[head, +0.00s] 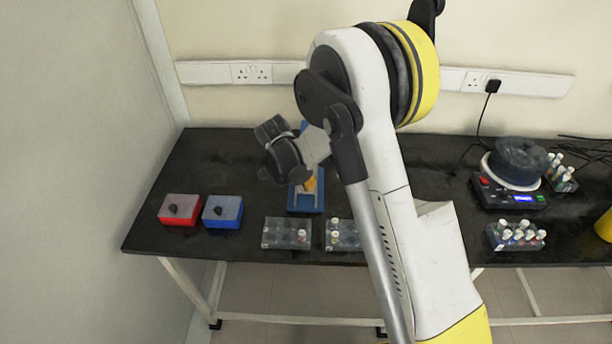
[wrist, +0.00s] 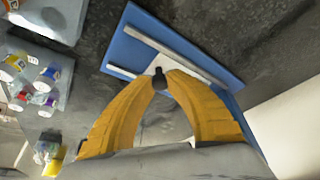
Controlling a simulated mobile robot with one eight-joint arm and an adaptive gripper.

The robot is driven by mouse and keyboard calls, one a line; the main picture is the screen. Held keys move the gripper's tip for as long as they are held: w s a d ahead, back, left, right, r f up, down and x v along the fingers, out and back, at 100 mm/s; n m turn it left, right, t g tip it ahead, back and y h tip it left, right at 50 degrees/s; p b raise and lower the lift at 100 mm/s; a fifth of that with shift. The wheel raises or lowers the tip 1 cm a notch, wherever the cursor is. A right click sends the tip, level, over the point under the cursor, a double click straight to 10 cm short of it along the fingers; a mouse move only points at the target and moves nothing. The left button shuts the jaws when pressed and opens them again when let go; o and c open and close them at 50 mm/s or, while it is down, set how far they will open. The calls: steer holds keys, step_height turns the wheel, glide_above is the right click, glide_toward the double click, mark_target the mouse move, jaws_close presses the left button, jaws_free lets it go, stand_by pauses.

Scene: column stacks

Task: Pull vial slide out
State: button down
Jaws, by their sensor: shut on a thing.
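The vial slide shows in the wrist view as a pale plate (wrist: 124,71) with a dark knob (wrist: 159,81), lying between two grey rails on a blue base (wrist: 137,20). My gripper (wrist: 160,76) has its yellow fingertips shut on the knob. In the head view the blue base (head: 306,207) stands on the table behind the vial racks, and my gripper (head: 311,184) is over it. My arm and wrist hide much of the slide there, and my fingers cover part of it in the wrist view.
Red (head: 179,209) and blue (head: 222,211) boxes stand left of the base on the black table (head: 190,160). Two grey racks (head: 286,233) with a few vials stand in front. A device with a round dark top (head: 518,161) and a vial rack (head: 516,236) stand at right.

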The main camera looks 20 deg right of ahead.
steer(key=s, duration=0.1)
steer(key=s+a, duration=0.1)
steer(key=s, duration=0.3)
steer(key=shift+s+a, duration=0.2)
steer(key=shift+a, duration=0.15)
steer(key=c, duration=1.3)
jaws_free()
steer(key=shift+s, duration=0.1)
steer(key=shift+o, duration=0.2)
steer(key=v, duration=1.2)
steer(key=s+d+r+n+t+y, duration=0.2)
steer(key=s+r+n, duration=0.3)
steer(key=s, duration=0.4)
steer(key=s+d+r+n+t+y, duration=0.2)
steer(key=s+d+r+n, duration=0.3)
steer(key=s, duration=0.5)
steer(key=n+t, duration=0.1)
steer(key=n, duration=0.1)
steer(key=shift+r+n, duration=0.2)
steer(key=shift+n, duration=0.1)
